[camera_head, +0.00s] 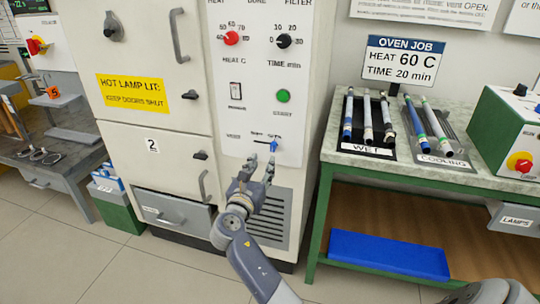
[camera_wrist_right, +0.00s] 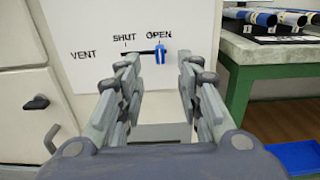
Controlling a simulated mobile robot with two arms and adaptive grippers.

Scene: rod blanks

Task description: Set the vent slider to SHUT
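The vent slider is a small blue knob (camera_head: 273,146) on the white front panel of the oven. In the right wrist view the blue knob (camera_wrist_right: 160,54) stands at the right end of a dark slot, under the word OPEN. The word SHUT is to its left, and VENT is further left. My right gripper (camera_head: 262,163) is just below and in front of the knob. In the wrist view the right gripper (camera_wrist_right: 157,66) is open, with the knob between its fingertips in the picture. I cannot tell whether they touch it. My left gripper is not in view.
A green-framed table (camera_head: 330,160) with rods in WET and COOLING trays stands to the right. Oven door handles (camera_head: 205,187) stick out to the left.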

